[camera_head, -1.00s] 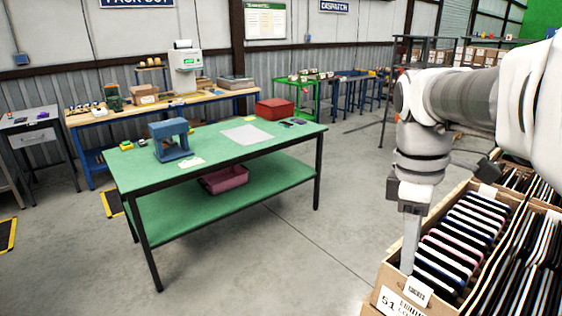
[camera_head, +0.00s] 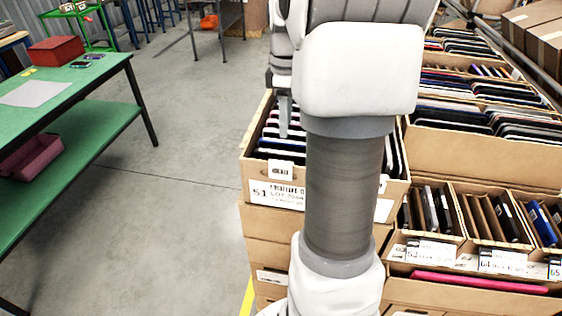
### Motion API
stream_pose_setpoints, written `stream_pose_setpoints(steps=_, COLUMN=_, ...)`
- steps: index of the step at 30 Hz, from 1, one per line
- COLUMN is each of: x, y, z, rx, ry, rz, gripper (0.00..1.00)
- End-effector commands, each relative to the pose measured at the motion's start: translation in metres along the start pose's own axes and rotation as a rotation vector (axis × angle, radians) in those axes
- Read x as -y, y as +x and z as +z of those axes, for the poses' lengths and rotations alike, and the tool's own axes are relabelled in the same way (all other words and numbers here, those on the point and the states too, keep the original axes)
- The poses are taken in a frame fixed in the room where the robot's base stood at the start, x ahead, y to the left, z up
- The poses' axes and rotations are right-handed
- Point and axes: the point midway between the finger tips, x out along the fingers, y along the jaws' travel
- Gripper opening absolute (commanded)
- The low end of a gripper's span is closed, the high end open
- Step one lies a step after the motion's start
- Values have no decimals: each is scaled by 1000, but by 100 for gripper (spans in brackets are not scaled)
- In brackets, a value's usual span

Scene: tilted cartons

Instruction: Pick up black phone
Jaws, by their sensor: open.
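Many dark phone-like slabs stand on edge in tilted cartons at the right, and I cannot tell which is the black phone of the task. Carton 51 (camera_head: 245,170) holds a row of slabs, dark with pale and coloured edges. My gripper (camera_head: 284,118) points down over carton 51. Only a grey finger part shows; my arm hides the rest and the right part of that carton. My gripper is open, and I see nothing held in it.
A green table (camera_head: 85,130) stands at the left with a red box (camera_head: 56,50) and phones on it. More cartons stand behind and to the right, with a pink slab (camera_head: 480,282) low in front. Grey floor lies clear between the table and cartons.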

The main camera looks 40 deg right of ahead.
Motion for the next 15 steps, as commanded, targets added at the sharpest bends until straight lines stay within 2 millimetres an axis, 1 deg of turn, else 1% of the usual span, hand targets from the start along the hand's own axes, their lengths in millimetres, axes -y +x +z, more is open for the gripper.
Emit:
stream_pose_setpoints(steps=1, x=1, y=11, z=0, rx=1, ry=0, rz=-4, gripper=54)
stream_pose_setpoints(steps=3, x=1, y=21, z=0, rx=1, ry=0, rz=-2, gripper=54)
stream_pose_setpoints(steps=6, x=1, y=32, z=0, rx=1, ry=0, rz=-2, gripper=54)
stream_pose_setpoints(steps=11, x=2, y=40, z=-1, rx=0, ry=0, rz=-1, gripper=54)
stream_pose_setpoints(steps=15, x=6, y=60, z=-3, rx=1, ry=-1, rz=-4, gripper=54)
